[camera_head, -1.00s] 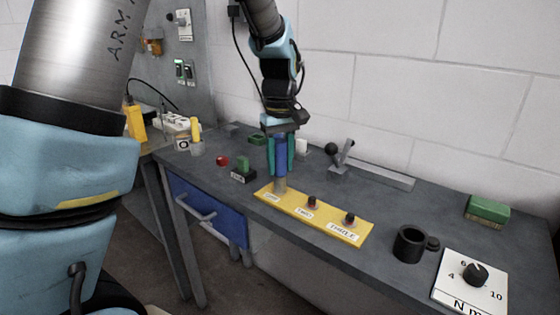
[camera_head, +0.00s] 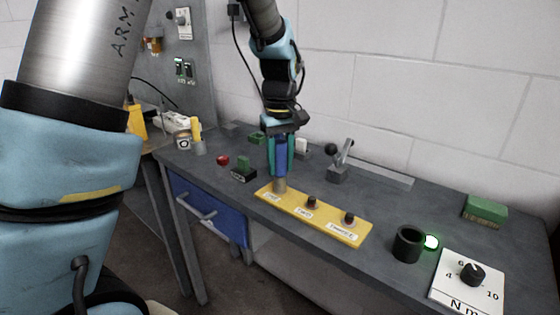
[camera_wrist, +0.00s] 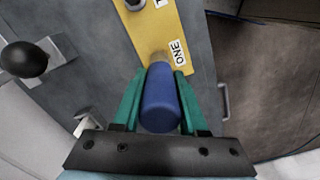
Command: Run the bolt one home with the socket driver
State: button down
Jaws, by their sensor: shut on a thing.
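My gripper (camera_head: 281,155) is shut on the blue socket driver (camera_head: 281,163). The driver stands upright with its grey socket end down over the ONE position of the yellow plate (camera_head: 326,218), and bolt one is hidden under it. In the wrist view, the teal fingers (camera_wrist: 160,100) clasp the blue driver handle (camera_wrist: 161,100) beside the ONE label (camera_wrist: 178,52). Bolts two (camera_head: 312,202) and three (camera_head: 349,218) stand on the plate to the right, dark-headed.
A black cup (camera_head: 408,244) and a torque dial panel (camera_head: 468,280) stand at the front right. A lever with a black knob (camera_head: 338,160) is behind the plate.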

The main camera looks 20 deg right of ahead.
aim_at(280, 141)
jog(key=shift+r+p, duration=2.9)
jog(key=shift+r, duration=0.6)
